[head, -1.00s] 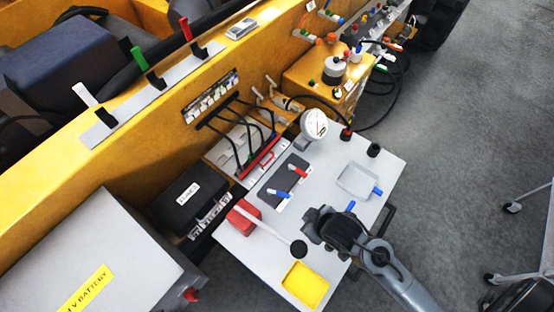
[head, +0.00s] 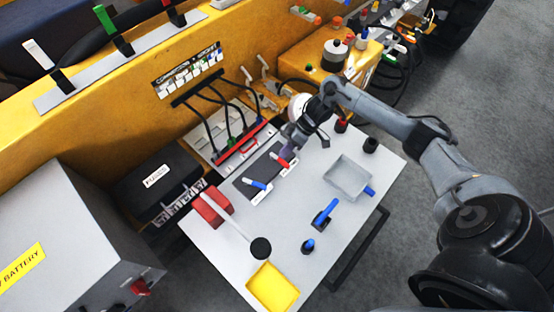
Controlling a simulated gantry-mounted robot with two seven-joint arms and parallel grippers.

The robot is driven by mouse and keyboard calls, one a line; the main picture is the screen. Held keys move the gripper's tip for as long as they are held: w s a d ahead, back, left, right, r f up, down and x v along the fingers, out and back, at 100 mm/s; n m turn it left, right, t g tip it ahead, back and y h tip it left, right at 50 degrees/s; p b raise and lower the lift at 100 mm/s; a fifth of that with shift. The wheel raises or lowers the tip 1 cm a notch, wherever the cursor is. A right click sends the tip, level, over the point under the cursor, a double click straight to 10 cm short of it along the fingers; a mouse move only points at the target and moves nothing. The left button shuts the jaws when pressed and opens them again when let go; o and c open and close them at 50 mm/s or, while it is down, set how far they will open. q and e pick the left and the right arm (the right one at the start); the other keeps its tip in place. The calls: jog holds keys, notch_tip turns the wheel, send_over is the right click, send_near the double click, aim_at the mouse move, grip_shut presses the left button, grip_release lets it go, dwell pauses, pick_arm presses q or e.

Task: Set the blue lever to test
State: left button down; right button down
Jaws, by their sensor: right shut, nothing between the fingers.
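A dark panel (head: 262,171) on the light table carries two small levers with white labels. The blue-handled lever (head: 256,184) is at its near left part and the red-handled lever (head: 283,162) at its far right part. The label wording is too small to read. My right gripper (head: 291,142) is shut and empty, pointing down by the panel's far right end, close to the red lever and apart from the blue one. I cannot tell whether it touches anything. Another blue handle (head: 326,213) stands on a black base farther right. My left gripper is not in view.
A red block (head: 211,206) with a black-knobbed rod, a yellow tray (head: 273,288), a grey tray (head: 349,177) and a small blue-topped knob (head: 308,246) are on the table (head: 225,264). A gauge (head: 299,104) stands behind my gripper. The table's middle is clear.

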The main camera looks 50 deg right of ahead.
aim_at(254, 183)
jog(key=x, duration=0.9)
jog(key=shift+a, duration=0.2)
jog(key=shift+s+a+r+p, duration=0.1)
jog(key=shift+s+a+p, duration=0.1)
jog(key=shift+a+p, duration=0.25)
jog(key=shift+s+a+r+p, duration=0.1)
jog(key=shift+s+a+p, duration=0.2)
jog(key=shift+a, duration=0.25)
jog(key=shift+s+a+f+p, duration=0.1)
jog(key=shift+a+p, duration=0.05)
jog(key=shift+a, duration=0.2)
jog(key=shift+s+a+f+p, duration=0.1)
jog(key=shift+s+a+p, duration=0.05)
jog(key=shift+a, duration=0.25)
jog(key=shift+r, duration=0.1)
